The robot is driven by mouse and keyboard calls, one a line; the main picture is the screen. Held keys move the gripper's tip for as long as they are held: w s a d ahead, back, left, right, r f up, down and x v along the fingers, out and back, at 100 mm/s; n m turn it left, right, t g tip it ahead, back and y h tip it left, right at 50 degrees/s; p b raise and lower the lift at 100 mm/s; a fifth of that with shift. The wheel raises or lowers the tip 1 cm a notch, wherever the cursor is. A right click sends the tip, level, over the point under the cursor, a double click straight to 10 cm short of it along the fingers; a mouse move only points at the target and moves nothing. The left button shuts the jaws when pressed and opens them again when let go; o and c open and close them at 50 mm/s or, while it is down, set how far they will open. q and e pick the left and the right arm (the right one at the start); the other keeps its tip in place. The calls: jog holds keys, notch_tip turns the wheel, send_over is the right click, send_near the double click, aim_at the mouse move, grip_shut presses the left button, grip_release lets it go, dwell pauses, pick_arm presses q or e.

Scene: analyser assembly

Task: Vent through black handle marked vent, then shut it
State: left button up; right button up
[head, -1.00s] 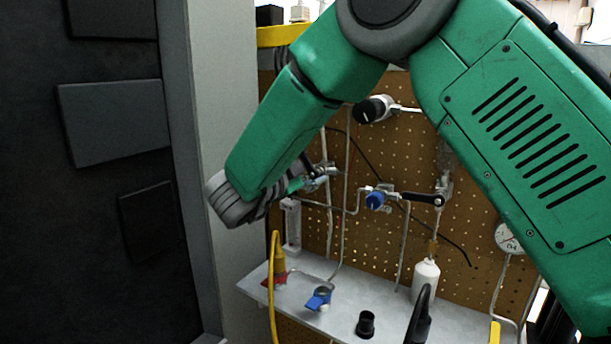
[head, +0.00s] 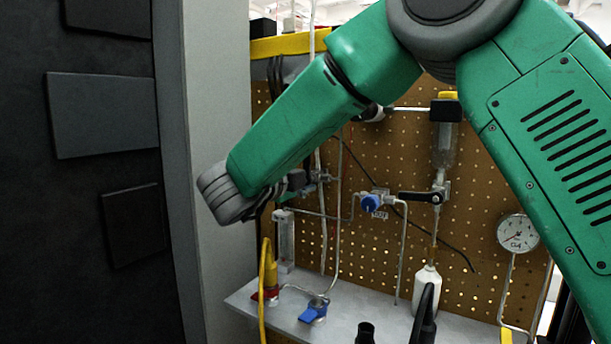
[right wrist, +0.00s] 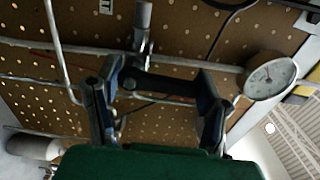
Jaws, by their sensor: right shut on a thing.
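My right gripper (head: 296,183) is at the left side of the pegboard, at a small fitting on a vertical tube. In the right wrist view its two fingers (right wrist: 160,85) stand well apart, with a black handle (right wrist: 165,88) across the gap between them. They are shut on this handle; any marking on it is not readable. Another black lever handle (head: 420,197) sits level on the valve below a clear cylinder (head: 444,145), to the right of a blue knob (head: 370,203) with a small label under it.
A round gauge (head: 518,233) is at right, and a yellow hose (head: 262,285) hangs at left. A grey post (head: 215,130) stands close to my wrist.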

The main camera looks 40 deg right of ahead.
jog(key=shift+a+f, duration=0.1)
jog(key=shift+f, duration=0.3)
jog(key=o, duration=1.2)
jog(key=shift+s, duration=0.1)
jog(key=shift+c, duration=0.2)
jog(key=shift+r, duration=0.15)
jog(key=shift+r, duration=0.1)
jog(key=v, duration=1.2)
